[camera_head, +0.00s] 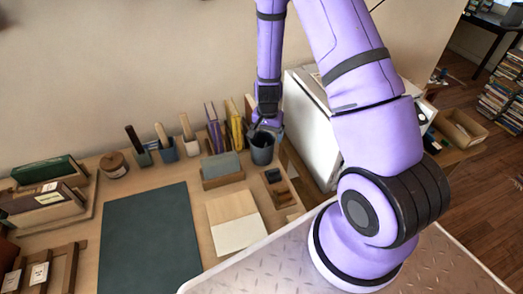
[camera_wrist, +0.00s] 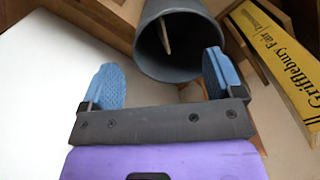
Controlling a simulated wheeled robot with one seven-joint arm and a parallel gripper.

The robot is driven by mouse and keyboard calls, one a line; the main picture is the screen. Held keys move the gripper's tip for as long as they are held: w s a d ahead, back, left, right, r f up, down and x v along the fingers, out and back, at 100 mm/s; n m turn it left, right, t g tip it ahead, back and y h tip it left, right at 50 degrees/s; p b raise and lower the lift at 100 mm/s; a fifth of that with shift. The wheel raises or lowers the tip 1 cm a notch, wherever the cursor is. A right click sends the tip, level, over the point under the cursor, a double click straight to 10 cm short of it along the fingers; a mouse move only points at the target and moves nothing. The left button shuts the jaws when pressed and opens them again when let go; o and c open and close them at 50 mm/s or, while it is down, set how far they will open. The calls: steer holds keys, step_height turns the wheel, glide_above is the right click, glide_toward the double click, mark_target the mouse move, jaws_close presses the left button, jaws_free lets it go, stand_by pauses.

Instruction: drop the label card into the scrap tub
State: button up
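The grey scrap tub (camera_head: 262,153) stands near the back right of the desk in the head view. In the wrist view its open mouth (camera_wrist: 195,45) faces me, just beyond my fingertips. A thin pale piece (camera_wrist: 165,36), which looks like the label card seen nearly edge-on, shows inside the tub's mouth. My gripper (camera_wrist: 162,72) is open, with its two blue fingertips wide apart and nothing between them. In the head view my gripper (camera_head: 267,124) is above the tub and hides part of its rim. I cannot see the card in the head view.
Upright books (camera_head: 236,128) stand behind the tub, and a yellow book (camera_wrist: 280,60) shows close by in the wrist view. A white box-shaped thing (camera_head: 312,135) stands right of the tub. A dark green mat (camera_head: 150,240) lies bare on the desk.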

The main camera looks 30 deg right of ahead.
step_height(320, 180, up, 11)
stand_by(0.8)
stand_by(0.4)
steer(key=s+a+r+n+t+y, duration=0.1)
steer(key=s+a+r+n, duration=0.15)
steer(key=r, duration=0.75)
steer(key=s+a+r+n+t, duration=0.15)
steer(key=s+r, duration=0.25)
steer(key=r, duration=0.6)
steer(key=s+a+r+n+t, duration=0.1)
steer(key=s+r+n, duration=0.2)
steer(key=s+r, duration=0.3)
steer(key=s+a+r+n+t+h, duration=0.1)
steer(key=s+r, duration=0.5)
steer(key=s, duration=0.6)
steer(key=shift+a+n+t, duration=0.35)
steer(key=shift+a+n, duration=0.05)
steer(key=shift+n, duration=0.5)
